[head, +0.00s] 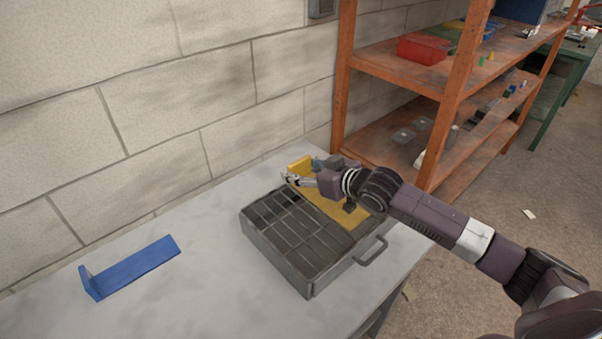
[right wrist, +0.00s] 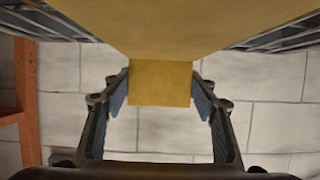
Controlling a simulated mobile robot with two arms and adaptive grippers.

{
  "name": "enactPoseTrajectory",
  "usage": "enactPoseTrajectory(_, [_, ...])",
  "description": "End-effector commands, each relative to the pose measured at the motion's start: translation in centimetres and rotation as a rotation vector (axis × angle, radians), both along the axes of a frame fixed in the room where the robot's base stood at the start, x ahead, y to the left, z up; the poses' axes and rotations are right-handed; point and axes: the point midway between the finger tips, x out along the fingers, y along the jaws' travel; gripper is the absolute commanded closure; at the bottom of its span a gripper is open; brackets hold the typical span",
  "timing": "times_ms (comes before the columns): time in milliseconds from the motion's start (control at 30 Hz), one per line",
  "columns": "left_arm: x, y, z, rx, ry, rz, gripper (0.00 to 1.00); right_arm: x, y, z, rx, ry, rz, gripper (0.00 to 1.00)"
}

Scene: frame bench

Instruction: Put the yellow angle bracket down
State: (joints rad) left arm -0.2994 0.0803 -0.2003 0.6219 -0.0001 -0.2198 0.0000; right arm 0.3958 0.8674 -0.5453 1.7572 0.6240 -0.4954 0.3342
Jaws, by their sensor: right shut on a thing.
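The yellow angle bracket (head: 335,207) is over the right part of a dark grey compartment case, its short upright flange (head: 298,165) at the far end. I cannot tell whether it rests on the case or hangs just above it. My right gripper (head: 291,178) is shut on the bracket, and its arm covers part of it. In the right wrist view, the bracket (right wrist: 160,30) fills the top middle, and the fingers (right wrist: 160,95) stand at either side of its narrower part. My left gripper is not in view.
The dark grey case (head: 290,262) with a handle stands on a pale table (head: 205,285). A blue angle bracket (head: 138,266) lies at the table's left, with bare tabletop between. A brick wall is behind. An orange shelf (head: 400,64) with a red bin (head: 424,48) stands beyond the table.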

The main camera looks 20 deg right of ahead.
Motion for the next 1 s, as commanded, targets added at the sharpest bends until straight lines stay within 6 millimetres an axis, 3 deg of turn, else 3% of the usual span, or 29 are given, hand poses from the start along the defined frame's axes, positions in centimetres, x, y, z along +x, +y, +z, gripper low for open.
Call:
enactPoseTrajectory(133, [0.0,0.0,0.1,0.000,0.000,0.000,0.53,0.0,0.0,-1.3,0.003,-0.003,0.001,0.82])
enactPoseTrajectory(500, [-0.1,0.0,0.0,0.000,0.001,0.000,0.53,0.0,0.0,-1.8,0.002,-0.004,0.001,0.82])
enactPoseTrajectory(533, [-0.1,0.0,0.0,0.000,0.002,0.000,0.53,0.0,0.0,-2.0,0.001,-0.001,0.001,0.46])
enactPoseTrajectory(600, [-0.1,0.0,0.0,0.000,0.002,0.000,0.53,0.0,0.0,-1.9,0.001,-0.001,0.001,0.38])
enactPoseTrajectory(700, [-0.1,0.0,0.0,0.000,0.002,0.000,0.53,0.0,0.0,-1.9,0.001,-0.001,0.001,0.29])
enactPoseTrajectory(1000, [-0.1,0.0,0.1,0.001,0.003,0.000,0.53,0.0,0.0,-1.6,0.001,-0.002,0.001,0.29])
